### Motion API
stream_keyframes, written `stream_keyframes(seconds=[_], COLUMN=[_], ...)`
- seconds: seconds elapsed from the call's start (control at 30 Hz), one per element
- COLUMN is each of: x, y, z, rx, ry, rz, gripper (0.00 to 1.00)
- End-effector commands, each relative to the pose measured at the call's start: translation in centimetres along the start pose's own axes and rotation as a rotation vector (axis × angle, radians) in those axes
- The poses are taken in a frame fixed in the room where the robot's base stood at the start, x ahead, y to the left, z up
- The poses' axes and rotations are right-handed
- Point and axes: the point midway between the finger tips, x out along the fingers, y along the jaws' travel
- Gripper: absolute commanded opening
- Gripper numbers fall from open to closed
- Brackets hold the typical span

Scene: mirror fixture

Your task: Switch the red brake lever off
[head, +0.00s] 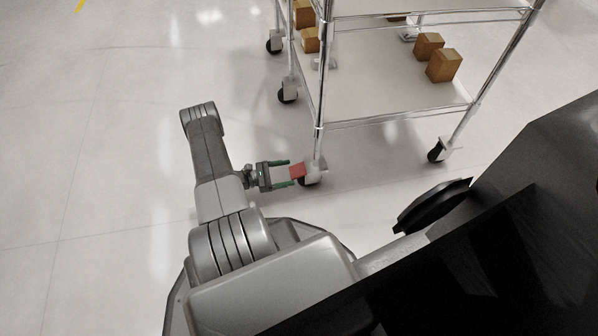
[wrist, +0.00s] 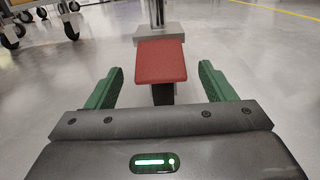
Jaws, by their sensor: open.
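The red brake lever (head: 297,171) sticks out from the caster (head: 314,174) at the cart's near corner. In the wrist view the red lever (wrist: 160,61) is a flat pad in the middle, just ahead of my gripper. My gripper (head: 291,172) is open, with its green fingers to either side of the lever. In the wrist view my gripper (wrist: 160,85) shows a clear gap between each finger and the lever. A dark wheel part (wrist: 163,94) shows under the pad.
The metal cart (head: 395,108) stands on casters, with several brown boxes (head: 443,65) on its shelves. Another caster (head: 437,152) is at its right corner. Other wheeled carts (wrist: 35,14) show at the upper left of the wrist view. The floor (head: 90,150) to the left is clear.

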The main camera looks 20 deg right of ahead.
Motion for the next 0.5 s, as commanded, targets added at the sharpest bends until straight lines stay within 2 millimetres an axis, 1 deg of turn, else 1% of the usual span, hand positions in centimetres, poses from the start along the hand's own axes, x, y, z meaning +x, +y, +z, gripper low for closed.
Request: stream_keyframes(seconds=[0.03,0.2,0.33,0.5], x=[1.0,3.5,4.7,5.5], y=[-0.1,-0.1,0.0,0.0], z=[-0.2,-0.1,-0.1,0.0], rx=[-0.001,0.001,0.001,0.0], ry=[0.0,0.001,0.001,0.001], rz=[-0.005,-0.004,-0.002,-0.001], gripper=[0.76,0.76,0.76,0.76])
